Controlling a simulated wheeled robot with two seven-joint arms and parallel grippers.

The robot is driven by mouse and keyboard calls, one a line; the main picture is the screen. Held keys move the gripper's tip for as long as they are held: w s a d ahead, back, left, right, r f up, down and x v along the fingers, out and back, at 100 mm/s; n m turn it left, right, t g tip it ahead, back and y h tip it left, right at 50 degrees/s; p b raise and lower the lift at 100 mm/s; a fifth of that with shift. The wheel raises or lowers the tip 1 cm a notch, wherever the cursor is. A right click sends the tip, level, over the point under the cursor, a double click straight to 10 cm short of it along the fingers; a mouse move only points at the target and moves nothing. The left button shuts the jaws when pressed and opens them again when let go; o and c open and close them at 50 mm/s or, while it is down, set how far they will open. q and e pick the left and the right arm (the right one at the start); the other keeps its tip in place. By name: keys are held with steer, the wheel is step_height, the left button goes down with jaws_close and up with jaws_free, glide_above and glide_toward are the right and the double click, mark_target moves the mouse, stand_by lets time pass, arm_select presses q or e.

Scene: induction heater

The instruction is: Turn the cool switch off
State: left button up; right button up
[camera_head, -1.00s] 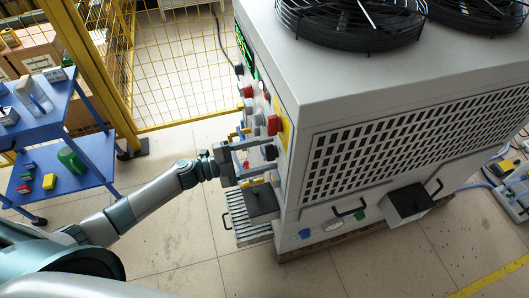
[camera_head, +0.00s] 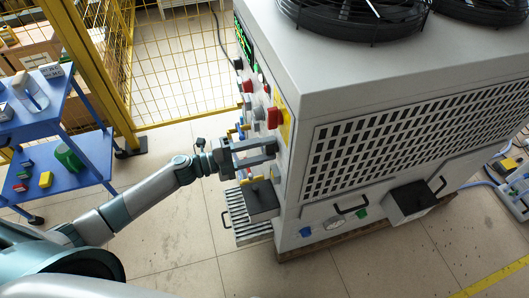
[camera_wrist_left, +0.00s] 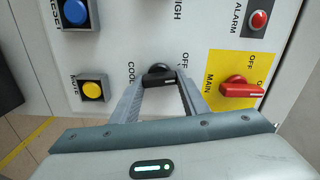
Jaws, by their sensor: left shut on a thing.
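The cool switch (camera_wrist_left: 160,77) is a small black rotary knob on the heater's white panel, between the "COOL" and "OFF" lettering in the left wrist view. Its handle lies roughly crosswise in that view. My left gripper (camera_wrist_left: 162,82) has a fingertip at each end of the handle and is shut on it. In the head view the left gripper (camera_head: 271,152) reaches the panel from the left, and its fingers mostly hide the switch. My right gripper is not in view.
A red main switch (camera_wrist_left: 240,88) on a yellow plate sits right of the cool switch. A yellow button (camera_wrist_left: 92,90) and a blue button (camera_wrist_left: 76,12) are to its left. A dark box (camera_head: 262,200) juts out below the gripper. A blue cart (camera_head: 85,165) stands at left.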

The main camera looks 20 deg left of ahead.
arm_select(q)
steer(key=o, duration=1.1)
steer(key=shift+c, duration=0.2)
steer(key=shift+s+a, duration=0.1)
steer(key=shift+a, duration=0.05)
